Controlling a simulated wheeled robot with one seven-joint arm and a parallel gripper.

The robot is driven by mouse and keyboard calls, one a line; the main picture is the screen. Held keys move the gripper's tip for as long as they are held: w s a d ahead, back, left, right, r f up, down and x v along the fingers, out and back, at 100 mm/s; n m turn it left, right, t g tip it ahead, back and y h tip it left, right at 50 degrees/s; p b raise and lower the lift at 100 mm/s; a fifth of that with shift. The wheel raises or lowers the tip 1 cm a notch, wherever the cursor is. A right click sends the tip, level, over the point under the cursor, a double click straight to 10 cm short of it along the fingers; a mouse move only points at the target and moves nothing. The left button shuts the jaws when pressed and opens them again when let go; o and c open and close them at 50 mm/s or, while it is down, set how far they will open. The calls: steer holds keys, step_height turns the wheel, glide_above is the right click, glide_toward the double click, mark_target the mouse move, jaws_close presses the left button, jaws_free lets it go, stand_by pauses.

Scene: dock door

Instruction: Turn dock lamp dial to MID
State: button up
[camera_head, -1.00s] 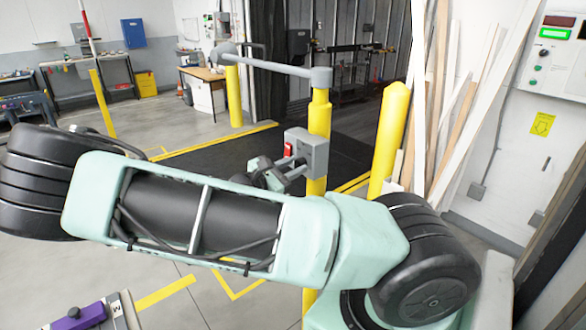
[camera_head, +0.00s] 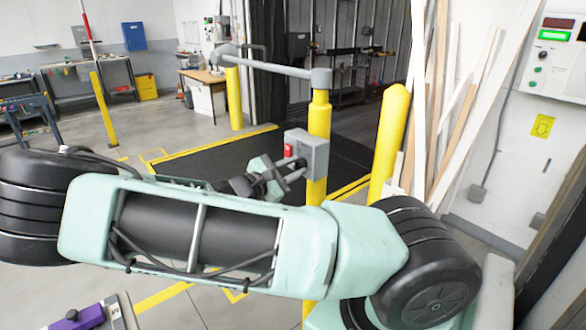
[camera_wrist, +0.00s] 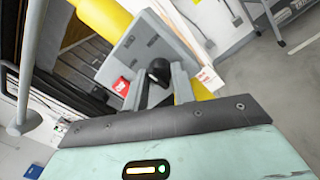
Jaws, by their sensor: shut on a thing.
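The dock lamp box is a grey control box (camera_head: 316,153) on a yellow post, with a red switch (camera_head: 289,151) on its face. In the wrist view the box (camera_wrist: 150,45) looks tilted, and the red switch (camera_wrist: 121,86) is left of a black dial knob (camera_wrist: 158,70). My gripper (camera_head: 290,170) is at the lower part of the box face. In the wrist view my gripper (camera_wrist: 161,78) has one finger on each side of the knob and is shut on it. I cannot read any dial marks, so its setting is unclear.
A grey rail (camera_head: 275,67) runs from the post top to another yellow post (camera_head: 234,95). A yellow bollard (camera_head: 390,145) and leaning boards (camera_head: 462,110) stand to the right. A purple object (camera_head: 80,317) lies at lower left. A wall panel (camera_head: 553,60) has a green display.

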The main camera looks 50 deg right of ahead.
steer(key=o, duration=1)
steer(key=shift+a, duration=0.1)
steer(key=b+v, duration=0.5)
steer(key=v, duration=1.2)
steer(key=shift+a, duration=0.2)
steer(key=shift+f, duration=0.15)
